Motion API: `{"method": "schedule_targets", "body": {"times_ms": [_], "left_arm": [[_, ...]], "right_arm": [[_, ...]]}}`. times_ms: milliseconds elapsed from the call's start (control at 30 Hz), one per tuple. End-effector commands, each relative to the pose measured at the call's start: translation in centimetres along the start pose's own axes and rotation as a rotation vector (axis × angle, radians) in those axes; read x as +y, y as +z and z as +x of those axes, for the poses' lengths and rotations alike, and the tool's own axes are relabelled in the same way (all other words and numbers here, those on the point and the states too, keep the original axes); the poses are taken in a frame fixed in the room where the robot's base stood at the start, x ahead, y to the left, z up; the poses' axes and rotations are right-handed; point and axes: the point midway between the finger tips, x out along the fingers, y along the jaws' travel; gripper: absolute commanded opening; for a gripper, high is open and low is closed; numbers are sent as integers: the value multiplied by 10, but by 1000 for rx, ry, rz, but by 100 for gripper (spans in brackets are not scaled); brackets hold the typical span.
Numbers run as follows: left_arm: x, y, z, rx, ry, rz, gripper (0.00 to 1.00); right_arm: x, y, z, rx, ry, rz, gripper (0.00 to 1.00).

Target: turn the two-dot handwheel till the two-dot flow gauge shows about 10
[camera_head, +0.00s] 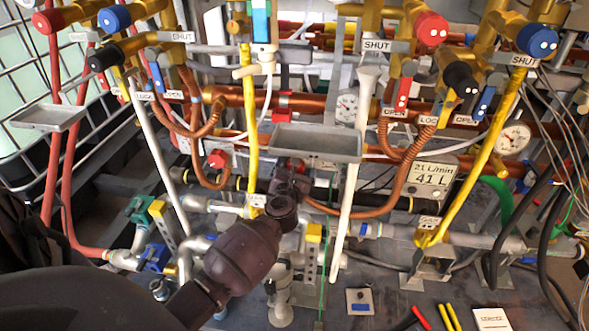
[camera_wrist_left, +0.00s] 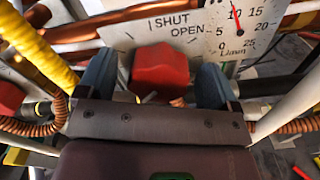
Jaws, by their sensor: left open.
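A red handwheel (camera_wrist_left: 159,70) sits between the two blue-grey fingers of my left gripper (camera_wrist_left: 155,76) in the left wrist view. The fingers are open, one on each side of it; I cannot tell whether either touches. A plate behind it reads SHUT and OPEN. No dots show on the wheel. A white flow gauge (camera_wrist_left: 240,30) stands at its upper right, its red needle pointing almost straight up, near 10. My right gripper is out of view.
A second red handwheel (camera_head: 217,158) is left of my gripper. A grey tray (camera_head: 316,143) hangs just above it. White (camera_head: 348,170) and yellow (camera_head: 250,130) pipes flank it closely. A display (camera_head: 432,178) reads 21 L/min, 41 L. Two-dot red (camera_head: 432,28) and blue (camera_head: 536,40) knobs are upper right.

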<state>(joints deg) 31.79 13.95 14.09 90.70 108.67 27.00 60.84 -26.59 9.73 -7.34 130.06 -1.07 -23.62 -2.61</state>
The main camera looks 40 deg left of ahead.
Motion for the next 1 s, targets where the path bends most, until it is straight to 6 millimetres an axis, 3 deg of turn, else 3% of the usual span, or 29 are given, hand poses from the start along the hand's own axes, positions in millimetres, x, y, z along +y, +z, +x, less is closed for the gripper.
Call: {"method": "schedule_targets", "body": {"times_ms": [167,400,600,800,1000], "left_arm": [[0,2,-15,-1,0,-2,86],[1,2,-58,0,1,-5,86],[0,0,-90,1,0,-1,86],[0,0,-106,1,0,-1,86],[0,0,-108,1,-1,-1,86]], "right_arm": [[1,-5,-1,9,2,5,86],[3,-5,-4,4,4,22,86],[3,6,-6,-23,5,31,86],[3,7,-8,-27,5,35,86],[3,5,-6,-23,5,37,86]]}}
